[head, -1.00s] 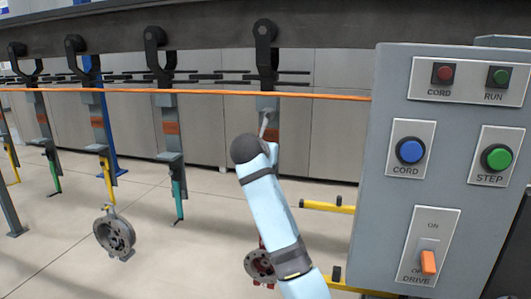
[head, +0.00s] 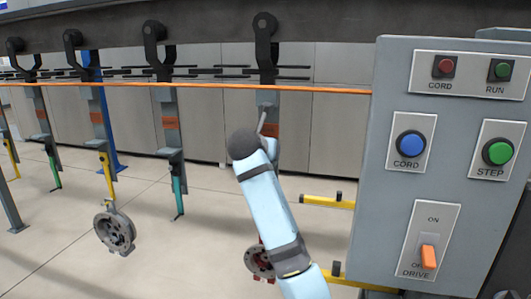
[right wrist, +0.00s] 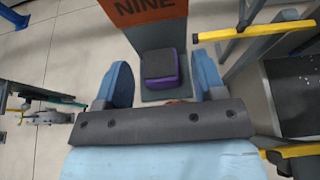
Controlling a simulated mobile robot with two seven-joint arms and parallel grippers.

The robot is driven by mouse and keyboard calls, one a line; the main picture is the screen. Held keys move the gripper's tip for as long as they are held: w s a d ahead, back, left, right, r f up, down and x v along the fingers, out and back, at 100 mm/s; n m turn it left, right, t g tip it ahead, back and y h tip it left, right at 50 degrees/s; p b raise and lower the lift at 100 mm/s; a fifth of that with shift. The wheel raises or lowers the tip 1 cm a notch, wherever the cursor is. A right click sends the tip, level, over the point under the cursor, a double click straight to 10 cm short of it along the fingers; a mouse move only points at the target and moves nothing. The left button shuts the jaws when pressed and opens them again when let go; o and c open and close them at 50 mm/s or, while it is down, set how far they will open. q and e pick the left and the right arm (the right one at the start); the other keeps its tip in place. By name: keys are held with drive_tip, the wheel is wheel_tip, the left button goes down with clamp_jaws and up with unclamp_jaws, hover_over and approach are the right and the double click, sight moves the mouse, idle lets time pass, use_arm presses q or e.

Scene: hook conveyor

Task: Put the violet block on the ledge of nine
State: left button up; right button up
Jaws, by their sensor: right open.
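The violet block (right wrist: 162,68), with a dark top, sits on the grey ledge (right wrist: 168,93) under the orange plate marked NINE (right wrist: 146,8) in the right wrist view. My right gripper (right wrist: 161,64) is open, with one blue finger to each side of the block and gaps between. In the head view my right arm reaches up to a grey hanger with an orange band (head: 273,130); the arm covers its lower part, and the block is hidden there. My left gripper is not in view.
A control panel (head: 384,195) with buttons and a drive switch stands close on the right. Several other hangers (head: 170,125) hang from the rail at left. An orange cord (head: 200,88) runs across. Yellow bars (head: 328,202) jut out beside the panel.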

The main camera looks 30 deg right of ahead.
drive_tip(key=b+v, duration=0.2)
drive_tip(key=v, duration=0.8)
drive_tip(key=s+a+f+m+t+y, duration=0.1)
drive_tip(key=s+a+f+m+y, duration=0.2)
drive_tip(key=f, duration=1.3)
drive_tip(key=a+f+m+t+y, duration=0.2)
drive_tip(key=a+f+m+y, duration=0.15)
drive_tip(key=f, duration=1.35)
drive_tip(key=s+a+f+m+y, duration=0.3)
drive_tip(key=s+f+m, duration=0.5)
drive_tip(key=s+f, duration=0.3)
drive_tip(key=s+a+f+m+y, duration=0.3)
drive_tip(key=s+f+m, duration=0.6)
drive_tip(key=s, duration=0.8)
wheel_tip(320, 180, down, 2)
drive_tip(key=shift+a+f+g+y, duration=0.15)
drive_tip(key=shift+a+g+y, duration=0.2)
drive_tip(key=shift+a, duration=0.9)
drive_tip(key=shift+s, duration=0.1)
